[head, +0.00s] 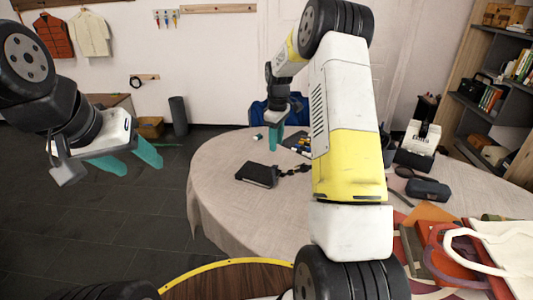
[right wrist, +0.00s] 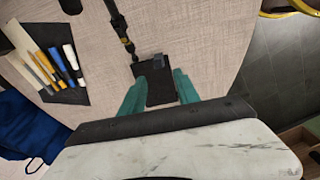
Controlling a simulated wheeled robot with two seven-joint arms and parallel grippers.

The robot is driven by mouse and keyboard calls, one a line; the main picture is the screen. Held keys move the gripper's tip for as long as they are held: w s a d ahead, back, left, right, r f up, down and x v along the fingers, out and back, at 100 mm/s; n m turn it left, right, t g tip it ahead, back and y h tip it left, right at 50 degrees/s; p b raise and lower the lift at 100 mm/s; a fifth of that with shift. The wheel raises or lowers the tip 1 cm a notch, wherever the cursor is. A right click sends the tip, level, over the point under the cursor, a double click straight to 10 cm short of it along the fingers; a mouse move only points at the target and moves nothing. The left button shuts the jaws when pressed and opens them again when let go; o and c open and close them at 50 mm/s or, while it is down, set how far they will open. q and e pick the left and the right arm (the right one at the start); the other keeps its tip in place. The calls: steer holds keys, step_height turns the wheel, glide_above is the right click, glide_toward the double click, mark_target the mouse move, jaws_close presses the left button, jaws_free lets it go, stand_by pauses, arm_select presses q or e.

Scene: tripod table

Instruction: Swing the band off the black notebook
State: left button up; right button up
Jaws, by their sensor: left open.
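The black notebook (head: 256,175) lies flat on the round cloth-covered table (head: 222,185). My left gripper (head: 140,168) is open and empty, left of the table.
A dark tray with pens (right wrist: 53,66) lies behind the notebook, partly hidden by my right arm in the head view. A dark case (head: 428,190) and a white device (head: 420,138) are at the right. The table's left part is clear.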

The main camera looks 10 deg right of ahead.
mark_target(276, 166)
steer(key=shift+w+d+f, duration=0.1)
steer(key=shift+w+f, duration=0.1)
steer(key=shift+f, duration=0.35)
steer(key=shift+w+d+f, duration=0.1)
steer(key=shift+w+f, duration=0.05)
steer(key=shift+f, duration=0.4)
step_height(276, 166, down, 8)
steer(key=shift+r, duration=0.2)
steer(key=shift+a, duration=0.1)
